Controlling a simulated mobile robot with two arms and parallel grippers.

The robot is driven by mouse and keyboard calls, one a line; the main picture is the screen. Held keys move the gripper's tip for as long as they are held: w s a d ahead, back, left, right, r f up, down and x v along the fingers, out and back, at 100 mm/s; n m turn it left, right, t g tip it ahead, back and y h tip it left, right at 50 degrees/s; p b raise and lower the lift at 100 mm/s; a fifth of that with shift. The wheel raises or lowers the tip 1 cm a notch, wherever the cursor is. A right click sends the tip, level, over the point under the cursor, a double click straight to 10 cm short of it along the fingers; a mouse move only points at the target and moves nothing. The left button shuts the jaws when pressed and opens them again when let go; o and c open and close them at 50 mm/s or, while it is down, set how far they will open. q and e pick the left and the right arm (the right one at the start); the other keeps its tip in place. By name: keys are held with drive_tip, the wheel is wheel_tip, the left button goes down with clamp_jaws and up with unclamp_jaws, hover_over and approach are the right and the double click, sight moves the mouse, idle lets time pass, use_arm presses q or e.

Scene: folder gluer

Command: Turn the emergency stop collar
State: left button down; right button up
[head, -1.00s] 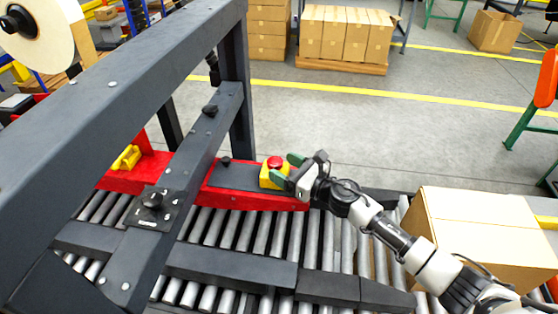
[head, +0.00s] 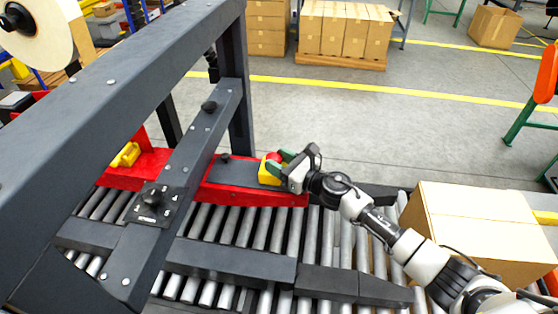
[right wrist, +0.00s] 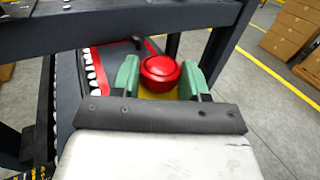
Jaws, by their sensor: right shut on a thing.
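The emergency stop is a red round button (right wrist: 160,70) on a yellow box (head: 267,172), mounted on the end of a red and grey machine rail. In the right wrist view the red button sits between the two green fingers of my right gripper (right wrist: 158,78). In the head view my right gripper (head: 284,162) reaches the button from the right and hides part of it. The gripper is shut on the button. A collar separate from the red head cannot be made out. My left gripper is not in view.
A dark frame beam (head: 110,95) crosses the left side above the roller conveyor (head: 240,228). A numbered dial (head: 152,198) sits on a crossbar. Open floor lies behind the machine.

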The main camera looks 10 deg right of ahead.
drive_tip(key=m+t+h+p, duration=0.2)
drive_tip(key=h, duration=0.1)
drive_tip(key=shift+s+a+r, duration=0.15)
drive_tip(key=shift+a, duration=0.05)
drive_tip(key=m+h+p, duration=0.1)
drive_tip(key=h, duration=0.1)
drive_tip(key=m+t+h+p, duration=0.1)
drive_tip(key=m+h, duration=0.1)
drive_tip(key=shift+a+t, duration=0.2)
drive_tip(key=shift+t, duration=0.1)
drive_tip(key=m+h, duration=0.2)
drive_tip(key=h, duration=0.1)
drive_tip(key=shift+s+a+t+h, duration=0.1)
drive_tip(key=shift+a+t+h, duration=0.05)
drive_tip(key=shift+t+h, duration=0.15)
drive_tip(key=shift+a+f+m+h, duration=0.1)
drive_tip(key=shift+f+m+h, duration=0.1)
drive_tip(key=shift+m+h, duration=1.35)
drive_tip(key=shift+h, duration=0.55)
